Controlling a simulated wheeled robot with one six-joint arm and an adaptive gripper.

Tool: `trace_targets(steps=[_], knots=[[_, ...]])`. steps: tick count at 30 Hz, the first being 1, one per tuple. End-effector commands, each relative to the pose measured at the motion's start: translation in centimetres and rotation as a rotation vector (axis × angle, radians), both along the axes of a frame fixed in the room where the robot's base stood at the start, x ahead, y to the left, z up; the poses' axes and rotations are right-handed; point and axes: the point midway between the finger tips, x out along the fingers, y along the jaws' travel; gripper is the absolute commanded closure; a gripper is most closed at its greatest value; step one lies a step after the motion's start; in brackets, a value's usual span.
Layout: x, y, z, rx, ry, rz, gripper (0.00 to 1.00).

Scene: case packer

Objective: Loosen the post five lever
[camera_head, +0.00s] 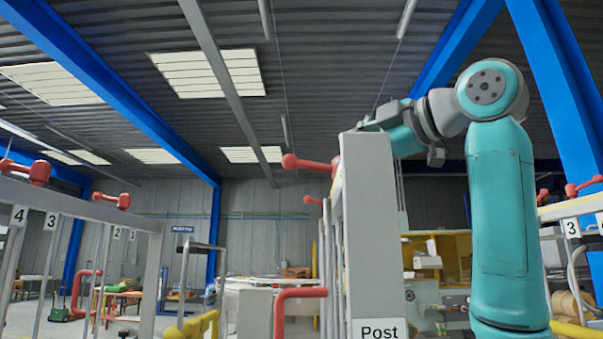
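A grey post (370,235) stands close in front, right of centre, with a label (378,331) reading "Post"; any number below is cut off by the frame edge. A red lever (310,164) with a round knob sticks out to the left near the top of this post. A second, smaller red lever (313,200) shows lower and farther back. My gripper (368,125) is at the top of the post, to the right of the upper lever's knob. The post hides part of it, and I cannot tell whether its fingers are open or touch the lever.
On the left, a grey frame (80,208) carries number labels 4, 3 and 2 and red levers (110,200). A red bent pipe (290,297) and yellow piping (195,325) stand low in front.

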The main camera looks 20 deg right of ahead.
Motion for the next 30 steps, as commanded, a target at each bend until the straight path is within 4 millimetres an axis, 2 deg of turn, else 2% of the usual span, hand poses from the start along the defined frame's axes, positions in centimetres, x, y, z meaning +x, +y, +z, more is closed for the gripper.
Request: trace_targets(steps=[7,21,30], knots=[[0.8,0.5,0.0,0.002,0.001,0.002,0.57],[7.7,3.9,-0.2,0.001,0.003,0.003,0.57],[9.6,4.7,-0.2,0.000,-0.001,0.000,0.57]])
